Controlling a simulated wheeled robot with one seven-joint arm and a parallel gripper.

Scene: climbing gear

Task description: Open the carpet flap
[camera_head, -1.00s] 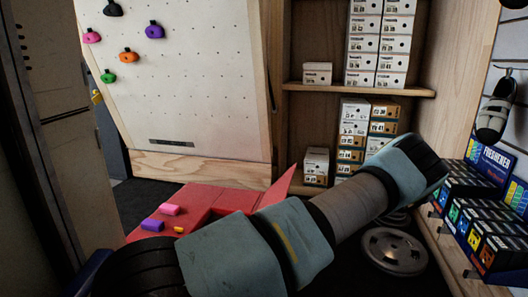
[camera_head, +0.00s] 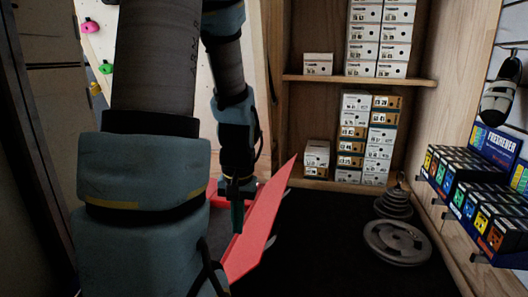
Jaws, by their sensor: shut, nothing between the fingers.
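The red carpet flap (camera_head: 262,222) stands tilted up from the floor, its top corner pointing up and right. A small strip of red surface shows to the left of my gripper; my arm hides most of the rest of the red mat. My gripper (camera_head: 237,222) points down at the left side of the flap, shut and empty. Its fingertips overlap the flap's left edge in the picture; I cannot tell if they touch it.
Dark floor to the right of the flap is clear up to the weight plates (camera_head: 397,242). Behind stands a wooden shelf (camera_head: 360,80) with shoe boxes (camera_head: 354,130). A rack of freshener boxes (camera_head: 480,200) is at the right. A climbing wall (camera_head: 185,75) is partly hidden behind my arm.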

